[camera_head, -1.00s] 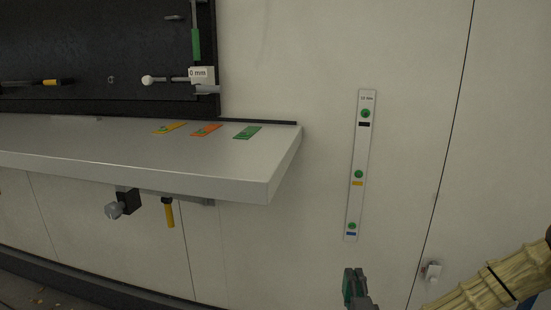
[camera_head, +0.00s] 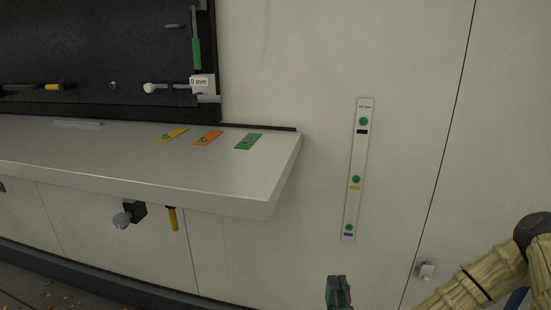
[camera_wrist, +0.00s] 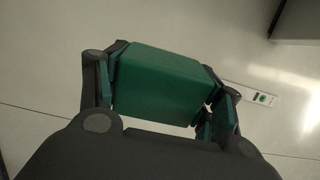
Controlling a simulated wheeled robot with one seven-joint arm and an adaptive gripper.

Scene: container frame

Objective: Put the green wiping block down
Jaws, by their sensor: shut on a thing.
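The green wiping block (camera_wrist: 160,82) is a dark green box between the fingers of my gripper (camera_wrist: 165,95) in the wrist view. My gripper is shut on it and holds it in front of the pale wall, clear of any surface. In the head view my gripper (camera_head: 338,290) shows at the bottom edge, right of and lower than the shelf; its lower part is cut off by the frame. The grey shelf (camera_head: 200,185) has a yellow card (camera_head: 172,135), an orange card (camera_head: 208,138) and a green card (camera_head: 248,142) on it.
A white strip with green dots (camera_head: 357,170) is fixed to the wall. A black tool board (camera_head: 90,60) stands behind the shelf. The shelf's front right is bare.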

